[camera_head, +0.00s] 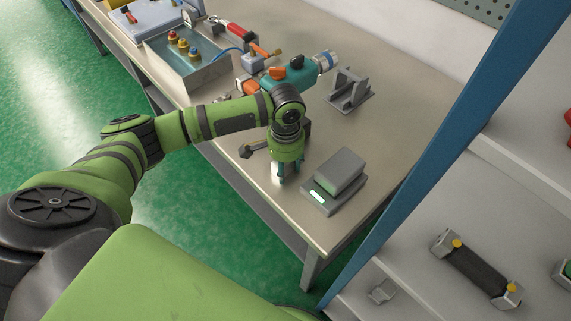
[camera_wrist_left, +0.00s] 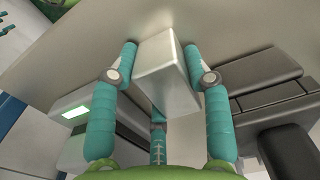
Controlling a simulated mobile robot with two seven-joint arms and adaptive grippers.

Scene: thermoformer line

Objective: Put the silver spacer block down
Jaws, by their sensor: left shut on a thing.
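My left gripper (camera_head: 281,174) points down over the near end of the workbench, left of a small scale. In the left wrist view its teal fingers (camera_wrist_left: 165,80) are closed around the silver spacer block (camera_wrist_left: 158,72), a plain rectangular block with smooth pale faces. In the head view the block is mostly hidden by the fingers. I cannot tell whether it touches the bench top or hangs just above it. My right gripper is not in view.
A scale (camera_head: 317,200) with a lit display bears a grey block (camera_head: 340,171) close right of the gripper. A grey bracket (camera_head: 348,92), a teal tool (camera_head: 288,77) and a metal tray (camera_head: 205,80) stand farther back. A blue post (camera_head: 440,130) rises at right.

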